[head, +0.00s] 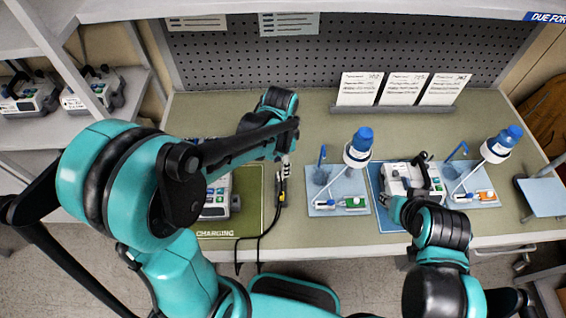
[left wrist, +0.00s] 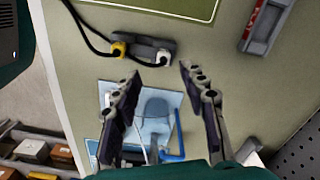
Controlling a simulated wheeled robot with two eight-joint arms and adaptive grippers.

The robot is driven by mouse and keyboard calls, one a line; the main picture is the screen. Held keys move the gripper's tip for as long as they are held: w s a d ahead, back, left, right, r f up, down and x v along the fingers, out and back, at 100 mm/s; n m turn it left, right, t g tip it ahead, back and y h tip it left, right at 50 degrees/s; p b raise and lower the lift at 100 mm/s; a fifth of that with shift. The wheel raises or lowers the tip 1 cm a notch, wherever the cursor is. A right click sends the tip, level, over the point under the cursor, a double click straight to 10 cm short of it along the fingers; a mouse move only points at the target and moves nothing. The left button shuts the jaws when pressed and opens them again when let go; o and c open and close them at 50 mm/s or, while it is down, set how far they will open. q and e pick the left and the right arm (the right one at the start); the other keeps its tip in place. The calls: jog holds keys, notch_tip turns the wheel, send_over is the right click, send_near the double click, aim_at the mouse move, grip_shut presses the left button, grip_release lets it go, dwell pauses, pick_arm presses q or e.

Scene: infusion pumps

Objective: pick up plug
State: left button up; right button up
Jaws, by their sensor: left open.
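Two cable plugs, one yellow (left wrist: 118,49) and one white (left wrist: 163,58), sit at a dark holder (left wrist: 145,45) on the bench in the left wrist view. Black cables run from them. In the head view the yellow plug (head: 281,196) shows small beside the green charging mat. My left gripper (left wrist: 160,76) is open and empty, with the white plug just beyond its fingertips and the yellow one to the left. In the head view the left gripper (head: 286,160) is at the holder's far end. My right gripper's fingers are hidden behind its arm near the right pump.
A pump stands on the green mat (head: 250,208), partly behind my left arm. Another pump (head: 410,179) stands on a blue mat. Two light-blue trays (head: 337,209) hold blue-capped bottles and syringes. Cables hang over the bench's front edge.

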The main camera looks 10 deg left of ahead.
aim_at(280, 177)
pick_arm(q)
jog(key=f, duration=0.2)
jog(key=f+b, duration=0.1)
jog(key=f, duration=0.1)
jog(key=f+b, duration=0.1)
jog(key=f, duration=0.2)
jog(key=shift+w+a, duration=0.15)
jog(key=shift+w, duration=0.1)
jog(key=shift+r, duration=0.1)
grip_shut()
